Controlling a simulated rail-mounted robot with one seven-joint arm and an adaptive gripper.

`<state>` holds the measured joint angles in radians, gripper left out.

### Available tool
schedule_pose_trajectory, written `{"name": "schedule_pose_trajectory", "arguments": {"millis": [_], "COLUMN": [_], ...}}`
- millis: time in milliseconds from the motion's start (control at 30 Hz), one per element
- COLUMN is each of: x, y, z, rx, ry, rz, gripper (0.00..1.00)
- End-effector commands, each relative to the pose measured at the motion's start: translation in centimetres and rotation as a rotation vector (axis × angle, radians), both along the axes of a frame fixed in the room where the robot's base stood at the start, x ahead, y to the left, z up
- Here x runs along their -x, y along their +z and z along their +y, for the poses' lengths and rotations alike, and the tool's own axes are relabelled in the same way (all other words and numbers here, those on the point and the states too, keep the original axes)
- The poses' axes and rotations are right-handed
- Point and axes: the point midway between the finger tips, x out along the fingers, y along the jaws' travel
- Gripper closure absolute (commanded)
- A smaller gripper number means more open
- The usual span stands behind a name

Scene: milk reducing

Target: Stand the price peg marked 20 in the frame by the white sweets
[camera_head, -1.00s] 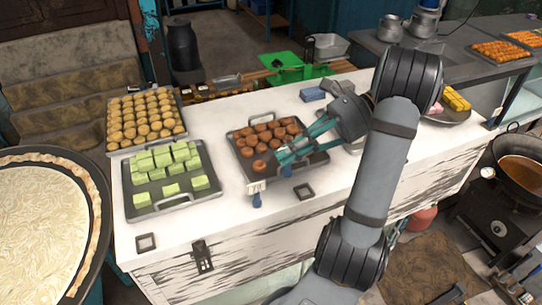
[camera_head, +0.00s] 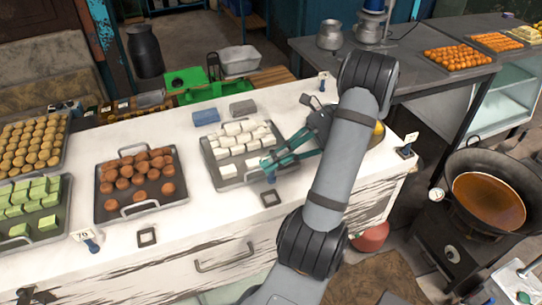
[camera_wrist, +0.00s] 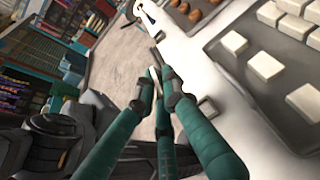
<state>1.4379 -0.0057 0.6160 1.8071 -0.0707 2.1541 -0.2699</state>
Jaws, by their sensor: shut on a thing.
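My gripper (camera_head: 268,163) is shut on a price peg, whose blue foot (camera_head: 270,178) hangs below the fingertips in the head view. The peg's number cannot be read. In the wrist view my gripper (camera_wrist: 156,78) shows a pale edge between its fingers. The white sweets (camera_head: 240,136) sit on a grey tray (camera_head: 222,186). A small dark square frame (camera_head: 270,198) lies on the counter in front of that tray, just below the held peg. The frame also shows in the wrist view (camera_wrist: 208,106), to the right of the fingers. The peg is apart from it.
Another peg (camera_head: 407,147) stands at the counter's right end. Blue (camera_head: 206,117) and grey (camera_head: 243,108) blocks lie behind the white sweets.

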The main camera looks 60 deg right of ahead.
Motion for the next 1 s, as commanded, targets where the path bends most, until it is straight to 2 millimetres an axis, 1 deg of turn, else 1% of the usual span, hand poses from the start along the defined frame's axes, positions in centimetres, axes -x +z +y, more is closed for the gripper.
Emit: {"name": "schedule_pose_trajectory", "arguments": {"millis": [33,367,1000], "x": [0.1,0.3,0.3], "y": [-0.4,-1.9,-6.4], "z": [0.0,-0.1,-0.1], "rx": [-0.002,-0.002,-0.003], "ry": [0.009,0.016,0.015], "rz": [0.001,0.004,0.004], "gripper": [1.0,1.0,1.0]}}
